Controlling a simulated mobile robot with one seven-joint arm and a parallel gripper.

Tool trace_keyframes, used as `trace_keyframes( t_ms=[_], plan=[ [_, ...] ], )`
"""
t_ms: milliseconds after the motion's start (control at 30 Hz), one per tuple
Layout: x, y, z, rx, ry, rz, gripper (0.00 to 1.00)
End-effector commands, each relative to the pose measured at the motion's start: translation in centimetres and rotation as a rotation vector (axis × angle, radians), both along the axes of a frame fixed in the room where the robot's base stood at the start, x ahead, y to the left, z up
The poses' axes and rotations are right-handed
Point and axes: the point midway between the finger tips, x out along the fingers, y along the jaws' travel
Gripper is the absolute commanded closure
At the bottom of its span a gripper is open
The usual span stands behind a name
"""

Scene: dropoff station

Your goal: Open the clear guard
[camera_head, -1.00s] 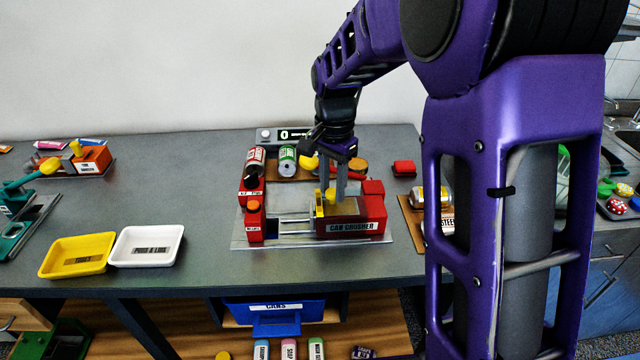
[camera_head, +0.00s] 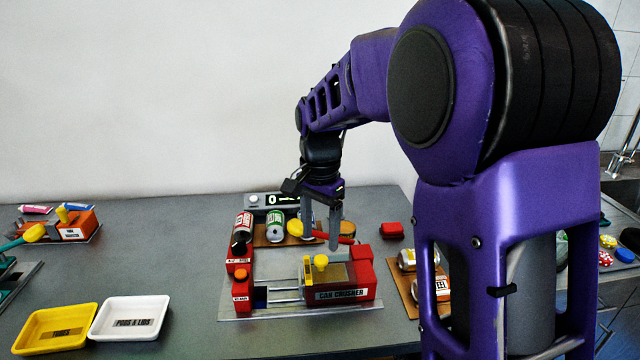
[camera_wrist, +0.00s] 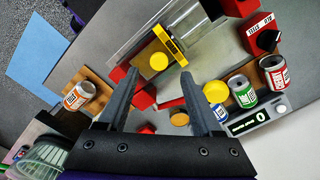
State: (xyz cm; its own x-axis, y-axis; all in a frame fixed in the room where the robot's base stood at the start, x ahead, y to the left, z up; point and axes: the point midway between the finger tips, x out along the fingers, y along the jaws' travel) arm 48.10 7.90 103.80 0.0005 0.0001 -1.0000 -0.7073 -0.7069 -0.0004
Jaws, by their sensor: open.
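The can crusher (camera_head: 343,294) is a red machine on a grey baseplate, with two rods running left from its main block. A yellow knob (camera_head: 320,262) and a yellow bar stand on top of the block. They also show in the wrist view as a round knob (camera_wrist: 159,61) and a bar (camera_wrist: 168,42). The clear guard is hard to make out; it seems to lie flat over the block beside the bar. My gripper (camera_head: 333,246) is open and empty, pointing down, above and behind the knob. In the wrist view my gripper (camera_wrist: 159,80) has the knob ahead between its fingertips, apart from them.
Behind the crusher, a wooden board holds a red can (camera_head: 243,226) and a green can (camera_head: 275,226). A red block (camera_head: 392,230) and another board with cans (camera_head: 442,288) are at right. Yellow (camera_head: 22,338) and white (camera_head: 165,304) trays stand left.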

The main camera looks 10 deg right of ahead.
Motion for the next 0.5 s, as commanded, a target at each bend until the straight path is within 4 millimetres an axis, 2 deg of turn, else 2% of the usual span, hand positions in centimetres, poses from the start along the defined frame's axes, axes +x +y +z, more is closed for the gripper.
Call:
trace_keyframes(
  t_ms=[33,300,500],
  plan=[
    [0.1,0.0,1.7,0.001,-0.005,0.000,0.33],
    [0.1,0.0,8.1,0.001,-0.005,0.000,0.33],
    [0.0,0.0,11.0,0.001,-0.002,0.000,0.33]
  ],
)
